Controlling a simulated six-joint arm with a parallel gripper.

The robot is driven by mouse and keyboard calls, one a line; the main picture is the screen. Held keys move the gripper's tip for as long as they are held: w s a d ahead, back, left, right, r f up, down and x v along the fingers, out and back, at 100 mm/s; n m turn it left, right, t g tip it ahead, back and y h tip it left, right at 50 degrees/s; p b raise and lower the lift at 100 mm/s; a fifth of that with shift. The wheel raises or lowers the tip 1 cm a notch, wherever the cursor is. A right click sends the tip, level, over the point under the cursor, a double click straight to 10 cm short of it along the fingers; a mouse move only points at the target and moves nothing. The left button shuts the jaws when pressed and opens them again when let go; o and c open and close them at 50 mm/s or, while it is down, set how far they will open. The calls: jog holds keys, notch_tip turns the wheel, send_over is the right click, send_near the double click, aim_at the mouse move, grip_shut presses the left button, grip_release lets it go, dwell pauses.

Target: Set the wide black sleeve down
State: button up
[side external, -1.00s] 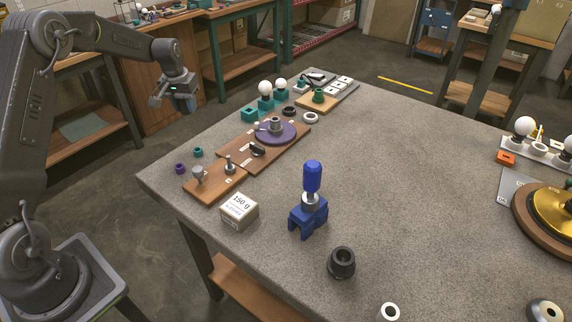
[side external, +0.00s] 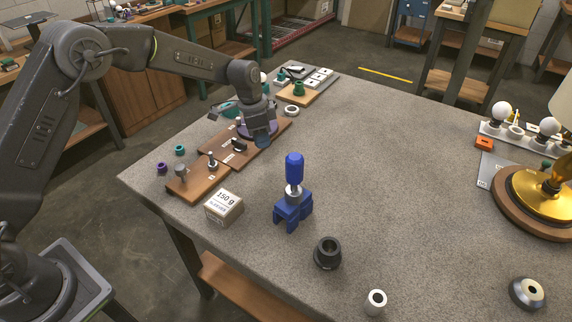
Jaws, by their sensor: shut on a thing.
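My gripper (side external: 262,138) points down over the brown board with the purple disc, at the left-back part of the table. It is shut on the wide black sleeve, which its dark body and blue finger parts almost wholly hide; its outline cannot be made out. The purple disc (side external: 244,130) shows only in part behind the gripper. Whether the sleeve touches anything below it, I cannot tell. A separate black flanged sleeve (side external: 328,253) stands on the table near the front.
A blue clamp-like stand (side external: 293,205) with a blue handle and the 150 g box (side external: 224,207) stand in front of the boards. A white ring (side external: 291,111) lies just behind the gripper. A lamp base (side external: 540,195) is far right. The table's middle is clear.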

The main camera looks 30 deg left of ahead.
jog(key=d+f, duration=0.1)
jog(key=d, duration=0.1)
jog(key=w+d+f, duration=0.1)
jog(key=d, duration=0.1)
jog(key=w+d+f, duration=0.1)
jog(key=d+f, duration=0.1)
jog(key=shift+d, duration=0.15)
jog(key=shift+f, duration=2)
jog(key=shift+f, duration=0.15)
jog(key=o, duration=0.9)
